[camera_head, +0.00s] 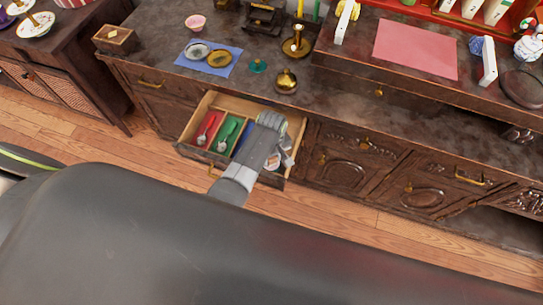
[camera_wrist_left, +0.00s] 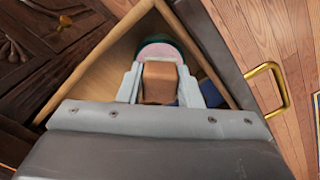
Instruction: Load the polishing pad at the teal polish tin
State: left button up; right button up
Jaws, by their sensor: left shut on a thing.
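My left gripper (camera_head: 284,158) reaches down into the right part of the open drawer (camera_head: 187,143). In the left wrist view my gripper (camera_wrist_left: 160,88) is shut on a brown block (camera_wrist_left: 160,82), which looks like the polishing pad's handle. My right gripper is not in view.
The drawer also holds a red compartment (camera_head: 206,127) and a green one (camera_head: 226,134) with tools. The drawer walls are close around the gripper.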

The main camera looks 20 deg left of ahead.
pick_arm(q)
jog(key=shift+f+b, duration=0.35)
jog(key=shift+f, duration=0.15)
dwell(0.7)
jog(key=shift+f+p, duration=0.1)
jog(key=shift+p, duration=0.2)
dwell(1.3)
notch_tip(320, 180, up, 7)
jog(key=p, duration=0.8)
